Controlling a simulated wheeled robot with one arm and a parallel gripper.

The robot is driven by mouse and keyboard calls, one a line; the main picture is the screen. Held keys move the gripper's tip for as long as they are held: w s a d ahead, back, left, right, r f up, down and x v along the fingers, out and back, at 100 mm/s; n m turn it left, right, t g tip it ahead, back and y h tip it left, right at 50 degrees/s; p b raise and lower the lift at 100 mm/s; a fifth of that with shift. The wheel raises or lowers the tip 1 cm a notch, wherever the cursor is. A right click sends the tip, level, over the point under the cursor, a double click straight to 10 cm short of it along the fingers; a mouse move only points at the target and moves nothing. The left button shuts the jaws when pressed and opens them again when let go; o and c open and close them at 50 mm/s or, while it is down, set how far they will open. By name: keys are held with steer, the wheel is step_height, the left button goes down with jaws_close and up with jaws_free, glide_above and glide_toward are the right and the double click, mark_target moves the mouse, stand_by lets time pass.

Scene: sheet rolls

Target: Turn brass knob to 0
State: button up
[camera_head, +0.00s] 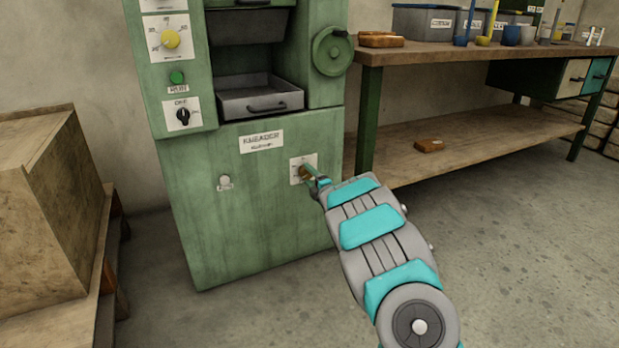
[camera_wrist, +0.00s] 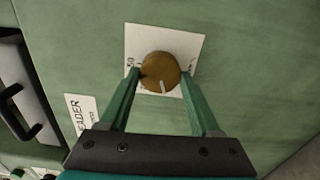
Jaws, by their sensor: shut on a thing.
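The brass knob (camera_wrist: 160,71) sits on a white dial plate (camera_wrist: 190,42) on the green machine. A pale pointer line on the knob points toward the bottom of the wrist view, slightly right. A mark reading about 50 shows on the plate to the left of the knob; other marks are hidden or too small to read. My gripper (camera_wrist: 161,78) is shut on the knob, one green finger on each side. In the head view, my gripper (camera_head: 312,180) reaches the knob (camera_head: 305,173) on the lower right of the machine front, partly covering it.
The green machine (camera_head: 250,215) also carries a yellow knob (camera_head: 171,39), a green button (camera_head: 177,77), a black OFF switch (camera_head: 183,116), a handwheel (camera_head: 332,51) and a metal drawer (camera_head: 260,98). A workbench (camera_head: 440,52) stands right, a wooden crate (camera_head: 50,200) left.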

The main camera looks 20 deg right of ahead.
steer(key=shift+a+f+n, duration=0.1)
steer(key=shift+n, duration=0.7)
steer(key=o, duration=1.4)
steer(key=shift+s, duration=0.1)
steer(key=shift+s, duration=0.45)
steer(key=shift+s+p, duration=0.4)
steer(key=shift+s, duration=3)
